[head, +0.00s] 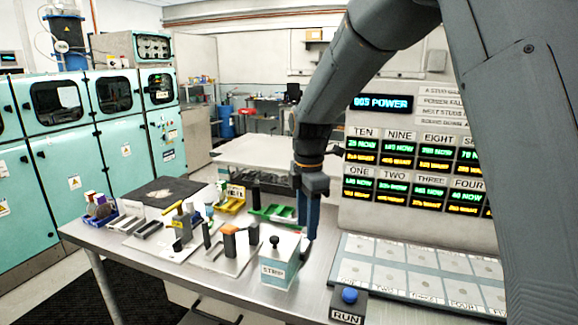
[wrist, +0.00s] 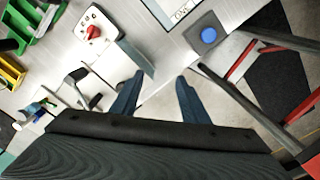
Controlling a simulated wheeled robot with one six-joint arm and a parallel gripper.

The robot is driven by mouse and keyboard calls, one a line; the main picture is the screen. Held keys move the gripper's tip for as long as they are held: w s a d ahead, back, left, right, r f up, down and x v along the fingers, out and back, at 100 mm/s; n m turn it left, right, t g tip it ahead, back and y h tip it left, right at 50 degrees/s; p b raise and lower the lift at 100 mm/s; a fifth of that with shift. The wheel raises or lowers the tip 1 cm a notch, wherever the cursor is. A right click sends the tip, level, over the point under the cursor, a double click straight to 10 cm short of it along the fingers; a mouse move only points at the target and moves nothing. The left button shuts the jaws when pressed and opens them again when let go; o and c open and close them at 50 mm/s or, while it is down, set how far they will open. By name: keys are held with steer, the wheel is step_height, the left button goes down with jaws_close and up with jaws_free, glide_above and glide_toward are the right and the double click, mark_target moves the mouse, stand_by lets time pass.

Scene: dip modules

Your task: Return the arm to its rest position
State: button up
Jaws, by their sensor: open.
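My arm (head: 340,90) reaches down from the upper right in the head view, over the metal bench. My gripper (head: 308,222) hangs pointing down beside the STRIP box (head: 274,272), at its far right side. In the wrist view my gripper (wrist: 157,92) has its two blue fingers apart with nothing between them. Whether the fingertips touch anything below cannot be told.
The bench (head: 215,275) carries several tools and holders, including an orange-topped block (head: 236,228) and green tray (head: 273,213). A RUN button (head: 349,296), also in the wrist view (wrist: 208,35), sits near the front. A display panel (head: 400,215) stands right.

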steer(key=s+d+f+m+b, duration=0.1)
steer(key=s+d+f+m, duration=0.2)
steer(key=m, duration=0.1)
steer(key=s+d+f+m+b, duration=0.2)
steer(key=s+d+f+m, duration=0.1)
steer(key=m, duration=0.1)
steer(key=s+d+f+m+b, duration=0.2)
steer(key=s+d+f+m, duration=0.1)
steer(key=d+m, duration=0.1)
steer(key=shift+f, duration=0.35)
steer(key=s+d+f+m+t+b, duration=0.1)
steer(key=s+d+f+m+b, duration=0.2)
steer(key=s+m, duration=0.7)
step_height(320, 180, down, 4)
steer(key=shift+d+f+b, duration=0.1)
steer(key=shift+d+b, duration=0.3)
steer(key=shift+d, duration=0.6)
